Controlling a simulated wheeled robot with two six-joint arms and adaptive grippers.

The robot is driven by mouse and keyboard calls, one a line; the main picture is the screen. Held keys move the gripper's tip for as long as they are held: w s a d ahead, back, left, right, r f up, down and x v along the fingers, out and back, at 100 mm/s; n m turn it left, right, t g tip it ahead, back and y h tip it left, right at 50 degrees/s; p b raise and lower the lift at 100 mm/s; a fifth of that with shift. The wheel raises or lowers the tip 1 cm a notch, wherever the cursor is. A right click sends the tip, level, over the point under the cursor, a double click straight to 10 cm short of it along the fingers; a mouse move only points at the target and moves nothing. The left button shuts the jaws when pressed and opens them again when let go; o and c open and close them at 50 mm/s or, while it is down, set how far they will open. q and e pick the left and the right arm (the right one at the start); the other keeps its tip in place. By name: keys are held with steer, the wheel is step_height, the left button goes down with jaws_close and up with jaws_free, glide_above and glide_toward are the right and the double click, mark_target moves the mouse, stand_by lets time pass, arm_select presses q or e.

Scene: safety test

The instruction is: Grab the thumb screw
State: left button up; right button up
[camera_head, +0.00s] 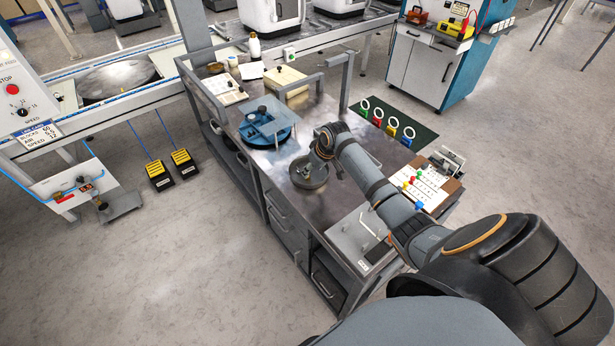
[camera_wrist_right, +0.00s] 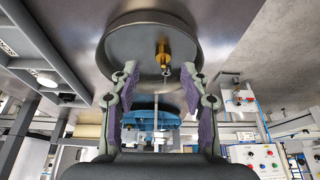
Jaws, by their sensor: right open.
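A small brass thumb screw (camera_wrist_right: 163,56) stands at the round grey metal dish (camera_wrist_right: 150,38) in the right wrist view, with a thin silvery part beside it. The dish also shows on the workbench in the head view (camera_head: 300,182). There the screw is too small and too covered by my arm to make out clearly. My right gripper (camera_wrist_right: 160,72) is open, its two purple-padded fingers apart on either side of the screw's line. The fingers do not visibly touch it. In the head view my right gripper (camera_head: 312,168) is over the dish. My left gripper is not in view.
A blue round fixture (camera_head: 266,127) with a clear plate stands farther back on the workbench (camera_head: 290,215). A pale block with a handle (camera_head: 357,240) is at the near end. A board with coloured pieces (camera_head: 424,188) stands right.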

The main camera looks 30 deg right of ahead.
mark_target(309, 177)
steer(key=x, duration=0.4)
steer(key=shift+a+f, duration=0.15)
steer(key=shift+a, duration=0.1)
steer(key=shift+c, duration=1.2)
jaws_close()
